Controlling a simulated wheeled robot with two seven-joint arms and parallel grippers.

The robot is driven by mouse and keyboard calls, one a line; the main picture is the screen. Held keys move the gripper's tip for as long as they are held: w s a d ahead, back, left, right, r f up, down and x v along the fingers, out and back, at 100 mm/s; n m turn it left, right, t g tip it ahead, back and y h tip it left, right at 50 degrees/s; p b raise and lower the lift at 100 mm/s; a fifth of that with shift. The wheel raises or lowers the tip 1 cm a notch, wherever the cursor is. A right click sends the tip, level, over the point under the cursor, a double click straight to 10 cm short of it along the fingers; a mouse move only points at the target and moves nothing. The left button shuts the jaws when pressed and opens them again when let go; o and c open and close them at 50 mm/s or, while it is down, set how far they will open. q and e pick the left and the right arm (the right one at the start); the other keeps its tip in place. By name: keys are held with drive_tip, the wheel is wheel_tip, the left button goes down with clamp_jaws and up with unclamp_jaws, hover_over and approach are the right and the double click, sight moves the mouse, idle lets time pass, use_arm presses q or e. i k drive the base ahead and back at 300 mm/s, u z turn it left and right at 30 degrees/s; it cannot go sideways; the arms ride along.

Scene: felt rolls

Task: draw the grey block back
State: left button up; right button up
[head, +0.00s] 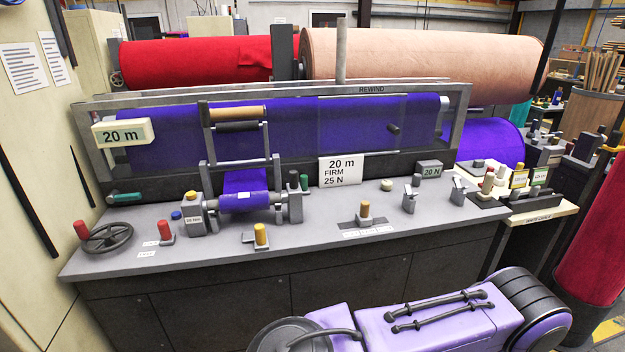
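Several grey blocks show in the head view, and I cannot tell which one the task means. A small upright grey block (409,201) stands on the right part of the grey bench top. Another upright grey block (458,190) stands to its right, near the bench's right end. A darker grey block marked 20 N (429,170) sits behind them. A grey block with a white label (195,221) stands at the left end of the small purple roller (245,200). Neither of my grippers is in view.
The bench (330,242) carries a handwheel (107,237), red-topped levers and yellow-topped knobs (261,234). A sign (341,171) reads 20 m, FIRM, 25 N. Behind a clear guard lies purple felt (290,130). A side table (540,213) with small parts adjoins at right.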

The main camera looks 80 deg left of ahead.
sight(293, 197)
drive_tip(key=k, duration=0.9)
drive_tip(key=u, duration=1.35)
drive_tip(key=i, duration=0.1)
drive_tip(key=u, duration=0.1)
